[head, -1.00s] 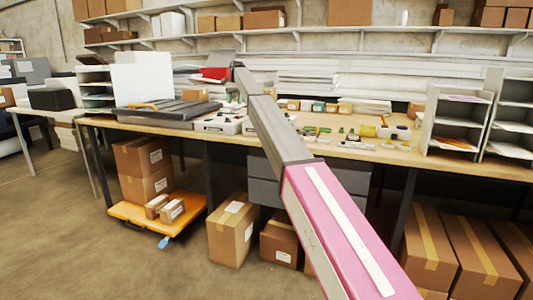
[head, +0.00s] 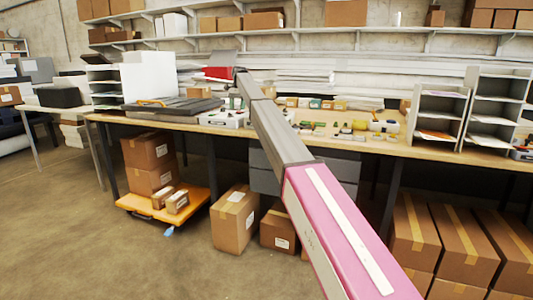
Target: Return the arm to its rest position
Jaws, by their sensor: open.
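My arm runs from the bottom right up and away to the left in the head view, a pink link first and then grey links. Its far end reaches over the long workbench (head: 345,146). My gripper (head: 236,102) is small and far off at that end, partly hidden by the arm and hard to make out against the clutter. It is open, and I see nothing held in it.
A dark flat machine (head: 172,109) and a white device (head: 222,118) stand on the bench. Paper racks (head: 438,114) stand at its right. An orange cart (head: 150,210) with boxes and several cartons (head: 235,219) are below. The floor at left front is clear.

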